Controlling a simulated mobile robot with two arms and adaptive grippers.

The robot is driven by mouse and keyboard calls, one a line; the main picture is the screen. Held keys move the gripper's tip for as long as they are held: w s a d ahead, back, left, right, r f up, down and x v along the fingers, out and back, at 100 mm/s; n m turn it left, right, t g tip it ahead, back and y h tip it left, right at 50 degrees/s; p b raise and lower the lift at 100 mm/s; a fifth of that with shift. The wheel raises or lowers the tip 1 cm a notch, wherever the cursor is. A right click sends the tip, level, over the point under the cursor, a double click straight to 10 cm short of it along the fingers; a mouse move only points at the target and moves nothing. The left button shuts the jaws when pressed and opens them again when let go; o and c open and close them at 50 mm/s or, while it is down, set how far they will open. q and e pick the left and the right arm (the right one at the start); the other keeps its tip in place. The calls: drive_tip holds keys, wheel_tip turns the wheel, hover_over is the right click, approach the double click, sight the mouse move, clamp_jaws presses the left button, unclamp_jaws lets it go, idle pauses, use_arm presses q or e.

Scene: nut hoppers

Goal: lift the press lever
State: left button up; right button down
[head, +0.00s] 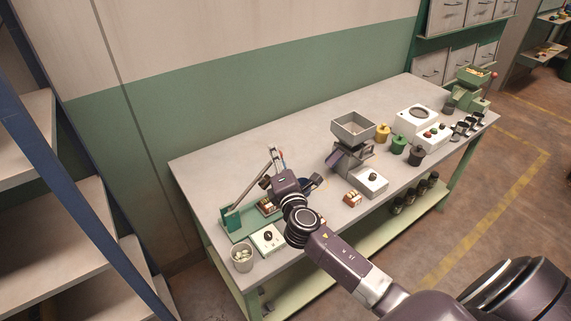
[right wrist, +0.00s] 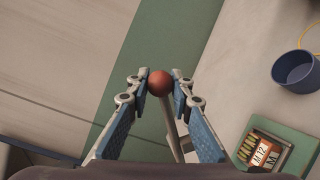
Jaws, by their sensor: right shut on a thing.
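The press lever (head: 251,184) is a grey bar that slants up to the right from a green bracket (head: 231,217) on the press base. Its red ball knob (right wrist: 161,83) sits between the fingertips of my right gripper (right wrist: 160,78) in the right wrist view, with the grey bar (right wrist: 173,128) running down behind it. My right gripper (head: 277,153) is shut on the knob at the upper end of the lever, well above the table. In the head view the fingers mostly hide the knob. My left gripper is not in view.
A small box (right wrist: 264,154) sits on the green base, with a blue bowl (right wrist: 296,70) nearby. A white control box (head: 268,239) and a cup of nuts (head: 242,257) stand in front. A grey hopper (head: 353,128) stands to the right. The table's back left is clear.

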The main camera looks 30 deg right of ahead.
drive_tip(key=a+r+n, duration=0.1)
drive_tip(key=a+r, duration=0.1)
drive_tip(key=a+r+n+t, duration=0.1)
drive_tip(key=a+r+n, duration=0.1)
drive_tip(key=a, duration=0.1)
drive_tip(key=shift+s+a+r+n, duration=0.15)
drive_tip(key=shift+s+r+n, duration=0.05)
drive_tip(key=shift+r+n, duration=0.15)
drive_tip(key=a+r+n+t+y+b, duration=0.1)
drive_tip(key=a+r+n+t, duration=0.1)
drive_tip(key=a+n, duration=0.4)
drive_tip(key=shift+s+a+r+t, duration=0.35)
drive_tip(key=shift+a+r, duration=0.2)
drive_tip(key=shift+a, duration=1.35)
drive_tip(key=shift+n, duration=0.25)
drive_tip(key=c, duration=1.7)
unclamp_jaws()
drive_tip(key=shift+a, duration=0.15)
drive_tip(key=shift+s, duration=0.1)
drive_tip(key=v, duration=1.2)
drive_tip(key=shift+r, duration=0.1)
